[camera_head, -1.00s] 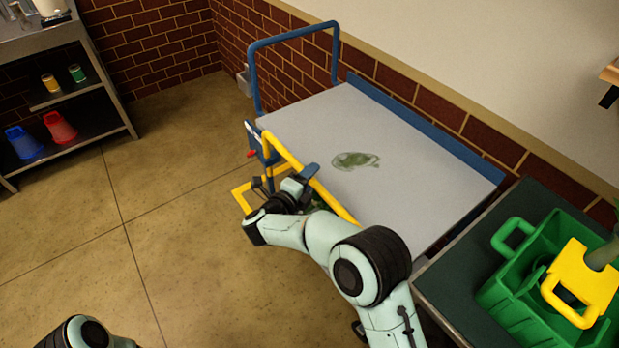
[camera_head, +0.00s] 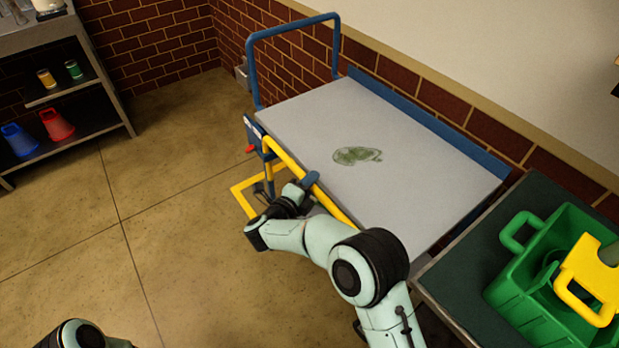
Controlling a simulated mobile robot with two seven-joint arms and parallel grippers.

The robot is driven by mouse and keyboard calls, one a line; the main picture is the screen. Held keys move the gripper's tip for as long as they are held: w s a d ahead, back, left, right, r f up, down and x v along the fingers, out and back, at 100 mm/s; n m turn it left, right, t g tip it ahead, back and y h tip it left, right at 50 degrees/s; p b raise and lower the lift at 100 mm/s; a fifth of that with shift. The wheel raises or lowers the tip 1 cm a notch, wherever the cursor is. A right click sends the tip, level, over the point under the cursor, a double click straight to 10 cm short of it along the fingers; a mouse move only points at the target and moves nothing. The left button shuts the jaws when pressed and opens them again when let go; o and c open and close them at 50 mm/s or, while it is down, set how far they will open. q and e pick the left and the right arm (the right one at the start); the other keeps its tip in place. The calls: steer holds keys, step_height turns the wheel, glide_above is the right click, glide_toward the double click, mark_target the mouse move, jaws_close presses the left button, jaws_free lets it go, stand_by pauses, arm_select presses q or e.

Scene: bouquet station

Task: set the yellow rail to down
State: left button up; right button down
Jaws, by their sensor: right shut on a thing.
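The yellow rail (camera_head: 285,157) runs along the near long side of a grey-topped cart (camera_head: 400,190) with a blue frame. Its bar shows slightly above the cart's top edge at the left end and passes behind my right arm. My right gripper (camera_head: 311,181) is at the middle of the rail, shut on it; the arm hides part of the grip. A small red knob (camera_head: 250,149) sits by a blue bracket at the cart's left corner. Only part of my left arm shows at the bottom left; its gripper is out of view.
A green flat smear (camera_head: 356,155) marks the cart top. Shelves with red and blue vessels (camera_head: 57,124) stand at left. The floor before the cart is open.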

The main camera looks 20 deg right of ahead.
arm_select(q)
steer(key=shift+r, duration=0.1)
arm_select(e)
steer(key=shift+r, duration=0.15)
steer(key=c, duration=1)
jaws_free()
steer(key=shift+r, duration=0.1)
arm_select(q)
steer(key=s+r+p, duration=0.1)
steer(key=s+d+r+p, duration=0.1)
steer(key=shift+s+d+g+h, duration=0.2)
steer(key=shift+s+g+h, duration=0.1)
steer(key=shift+s+g, duration=0.1)
arm_select(e)
steer(key=v, duration=1.3)
steer(key=shift+s+a, duration=0.15)
steer(key=shift+a, duration=0.05)
